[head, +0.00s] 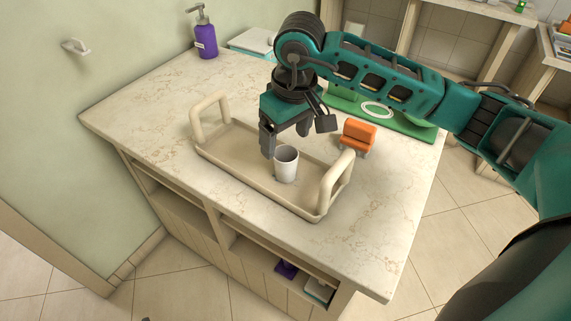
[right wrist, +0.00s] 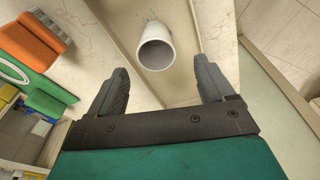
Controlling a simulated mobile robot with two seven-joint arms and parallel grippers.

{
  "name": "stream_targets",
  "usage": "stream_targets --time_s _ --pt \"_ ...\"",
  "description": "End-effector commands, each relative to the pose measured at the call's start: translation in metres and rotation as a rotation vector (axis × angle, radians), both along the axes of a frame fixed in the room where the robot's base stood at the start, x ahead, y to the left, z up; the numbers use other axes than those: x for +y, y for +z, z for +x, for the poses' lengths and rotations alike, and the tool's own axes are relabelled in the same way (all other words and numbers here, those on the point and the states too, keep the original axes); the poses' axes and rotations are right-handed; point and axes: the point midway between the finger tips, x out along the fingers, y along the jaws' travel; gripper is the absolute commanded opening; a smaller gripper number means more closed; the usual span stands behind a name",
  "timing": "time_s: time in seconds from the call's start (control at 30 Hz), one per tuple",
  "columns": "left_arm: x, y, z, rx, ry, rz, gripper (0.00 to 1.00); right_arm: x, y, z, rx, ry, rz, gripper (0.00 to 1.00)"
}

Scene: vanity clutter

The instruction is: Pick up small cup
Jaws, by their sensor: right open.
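The small cup (head: 286,164) is white and stands upright in a beige tray (head: 238,168) with two raised handles on the counter. My right gripper (head: 285,142) is open and empty, pointing down over the tray close to the cup, just behind it in the head view. In the right wrist view the cup (right wrist: 156,46) shows its open mouth, ahead of the two spread fingers (right wrist: 163,88) and roughly centred between them. The fingers do not touch it. My left gripper is not in view.
An orange object (head: 357,137) stands on the counter right of the tray, near a green board (head: 408,126). A purple pump bottle (head: 204,36) stands at the back left. The tray's handles rise on both sides of the cup. The counter's front right is clear.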

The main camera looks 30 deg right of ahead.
Motion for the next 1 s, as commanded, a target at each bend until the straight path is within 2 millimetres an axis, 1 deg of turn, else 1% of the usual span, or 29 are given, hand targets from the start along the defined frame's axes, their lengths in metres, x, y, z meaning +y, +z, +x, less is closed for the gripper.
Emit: stream_targets --time_s 0.03,0.1,0.37,0.6,0.73,0.97,1.0 --pt "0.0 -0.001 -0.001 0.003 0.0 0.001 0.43 0.001 -0.011 0.0 0.005 0.0 0.002 0.82" --pt "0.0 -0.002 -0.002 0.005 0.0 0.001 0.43 0.002 -0.021 0.002 0.003 -0.001 0.004 0.82" --pt "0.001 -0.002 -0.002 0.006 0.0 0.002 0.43 0.001 -0.041 0.005 0.003 -0.002 0.004 0.82" --pt "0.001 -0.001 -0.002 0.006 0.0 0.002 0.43 -0.002 -0.076 0.009 0.005 -0.002 0.006 0.82" --pt "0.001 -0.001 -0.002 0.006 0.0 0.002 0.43 -0.002 -0.085 0.01 0.001 0.0 0.006 0.82" --pt "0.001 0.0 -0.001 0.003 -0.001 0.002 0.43 -0.003 -0.085 0.011 0.0 0.0 0.004 0.82" --pt "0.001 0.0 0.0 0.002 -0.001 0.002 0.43 -0.002 -0.085 0.011 0.0 0.0 0.004 0.78"
